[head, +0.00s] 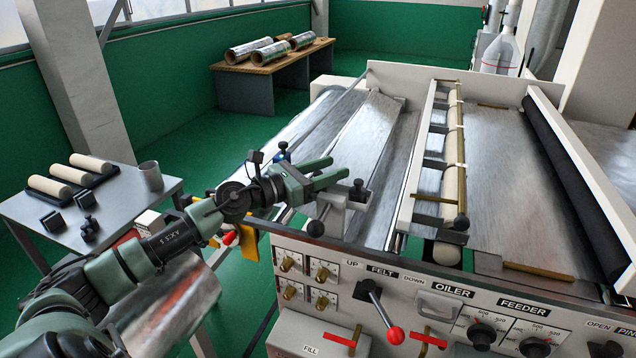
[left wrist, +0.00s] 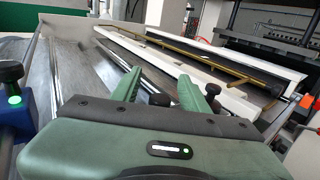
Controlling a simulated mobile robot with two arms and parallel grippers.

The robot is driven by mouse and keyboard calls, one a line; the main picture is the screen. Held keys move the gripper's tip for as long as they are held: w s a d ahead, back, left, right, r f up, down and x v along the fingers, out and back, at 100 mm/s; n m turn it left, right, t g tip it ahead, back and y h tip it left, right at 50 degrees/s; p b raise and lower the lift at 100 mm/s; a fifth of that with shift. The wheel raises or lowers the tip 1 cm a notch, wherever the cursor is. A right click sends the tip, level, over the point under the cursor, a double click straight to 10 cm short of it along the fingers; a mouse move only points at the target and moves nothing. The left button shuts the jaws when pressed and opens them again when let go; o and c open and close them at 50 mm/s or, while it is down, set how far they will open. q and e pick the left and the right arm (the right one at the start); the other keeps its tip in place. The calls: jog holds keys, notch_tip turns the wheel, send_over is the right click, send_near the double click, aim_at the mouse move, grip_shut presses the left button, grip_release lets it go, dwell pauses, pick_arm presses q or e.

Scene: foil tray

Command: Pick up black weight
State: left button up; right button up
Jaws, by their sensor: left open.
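My left gripper (head: 338,168) is open and empty above the near left edge of the machine. Its two green fingers also show spread apart in the left wrist view (left wrist: 160,72). A black knobbed piece (head: 358,189) stands on a pale bracket just beyond the fingertips, on their right side. It appears beside the right finger in the left wrist view (left wrist: 212,91). Small black blocks (head: 52,221) and a black knobbed piece (head: 89,229) sit on the grey side table, far left of the gripper. I cannot tell which black piece is the weight. My right gripper is not in view.
The machine's front panel (head: 390,275) carries levers and dials. A roller bar (head: 453,135) crosses its metal bed. The side table (head: 118,215) also holds pale rollers (head: 70,174) and a grey cup (head: 151,176). Foil rolls lie on a wooden-topped bench (head: 296,59).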

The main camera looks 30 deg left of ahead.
pick_arm(q)
grip_shut()
jog(key=shift+r, duration=0.1)
dwell(1.2)
